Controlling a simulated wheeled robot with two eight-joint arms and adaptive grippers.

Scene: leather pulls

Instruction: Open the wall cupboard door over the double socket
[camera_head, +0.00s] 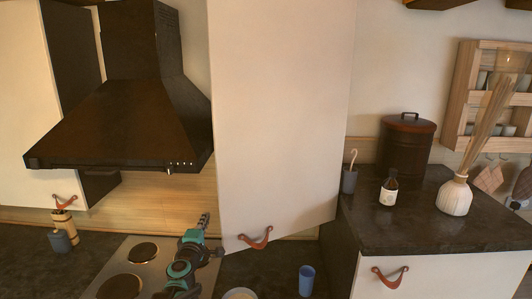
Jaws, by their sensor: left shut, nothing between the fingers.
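The wall cupboard door (280,110) is a tall cream panel in the middle of the view. A reddish leather pull (256,240) hangs at its lower left corner. Its bottom edge slants down toward me on the left, so the door appears to stand partly open, swung out from its right side. My left gripper (205,220) is shut and empty, just left of the door's lower left edge and left of the pull, apart from the pull. Whether it touches the door edge I cannot tell. The double socket is not visible. My right gripper is not in view.
A dark hood (125,115) hangs left of the door, above a hob (135,268). A blue cup (306,280) stands on the counter below. On the right, a worktop (400,238) holds a brown canister (404,148), a bottle (388,190) and a vase (454,196).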

